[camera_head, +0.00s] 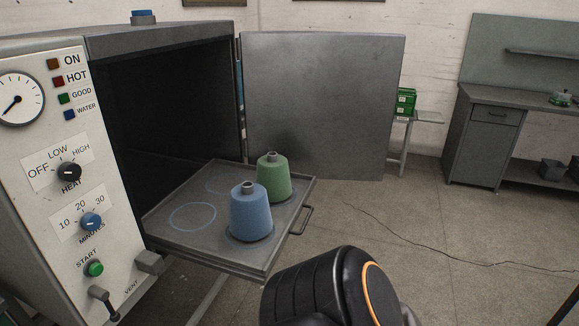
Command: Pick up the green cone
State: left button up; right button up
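The green cone (273,180) stands upright on the grey pulled-out tray (183,245), at its back right. A blue cone (251,215) stands upright in front of it and a little to the left, covering part of its lower left side. No gripper is on either cone. A black rounded link of one of my arms, with an orange ring, shows at the bottom centre. Neither of my grippers is in view.
The tray has a handle (302,220) at its right and empty marked circles at its left. The oven door (320,105) stands open behind it. A control panel (60,180) is at the left. A workbench (490,125) stands far right.

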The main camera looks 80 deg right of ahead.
aim_at(273, 172)
jog(key=z, duration=2.45)
